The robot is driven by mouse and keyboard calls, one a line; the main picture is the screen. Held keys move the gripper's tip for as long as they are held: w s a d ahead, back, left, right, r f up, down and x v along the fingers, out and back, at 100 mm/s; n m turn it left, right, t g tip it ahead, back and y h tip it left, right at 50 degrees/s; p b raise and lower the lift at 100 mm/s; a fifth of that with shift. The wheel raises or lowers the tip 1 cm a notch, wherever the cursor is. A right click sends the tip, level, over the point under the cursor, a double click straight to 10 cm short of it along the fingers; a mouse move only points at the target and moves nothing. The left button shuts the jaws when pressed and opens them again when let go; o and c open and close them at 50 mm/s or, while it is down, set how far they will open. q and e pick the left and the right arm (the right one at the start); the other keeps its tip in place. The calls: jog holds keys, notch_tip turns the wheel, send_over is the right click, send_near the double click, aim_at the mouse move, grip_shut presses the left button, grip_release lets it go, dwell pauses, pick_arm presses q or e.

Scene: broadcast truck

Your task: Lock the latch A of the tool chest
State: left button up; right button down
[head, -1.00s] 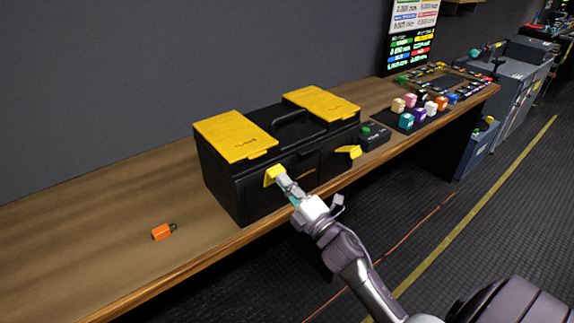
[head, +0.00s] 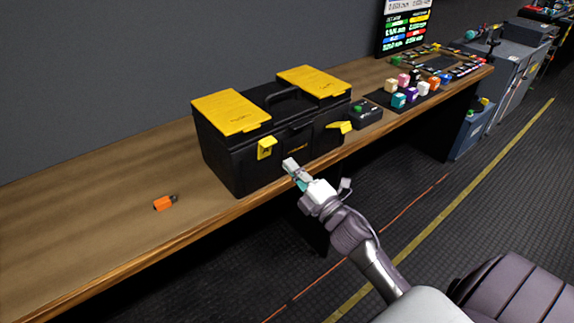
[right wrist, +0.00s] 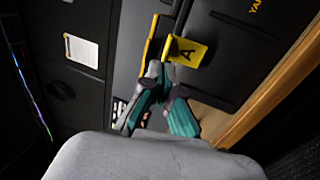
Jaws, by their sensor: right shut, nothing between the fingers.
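The black tool chest (head: 240,163) with yellow lid panels stands on the wooden bench. Its left front latch, latch A (head: 266,148), is yellow and appears to hang down close to the chest front. In the right wrist view latch A (right wrist: 188,51) shows its letter just beyond the fingers. The other yellow latch (head: 340,127) sticks outward. My right gripper (head: 290,167) is shut and empty, in front of the chest and just right of latch A; its fingers (right wrist: 157,82) also show in the right wrist view. I cannot tell whether they touch the latch. My left gripper is out of view.
An orange object (head: 164,203) lies on the bench (head: 90,235) left of the chest. A black box with a green button (head: 366,113) and several coloured cubes (head: 411,92) are to the right. The bench's left part is mostly clear.

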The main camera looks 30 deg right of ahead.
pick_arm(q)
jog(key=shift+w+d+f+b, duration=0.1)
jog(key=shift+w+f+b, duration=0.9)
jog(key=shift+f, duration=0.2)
pick_arm(e)
jog(key=v, duration=0.7)
jog(key=shift+d, duration=0.15)
jog(key=shift+f, duration=0.15)
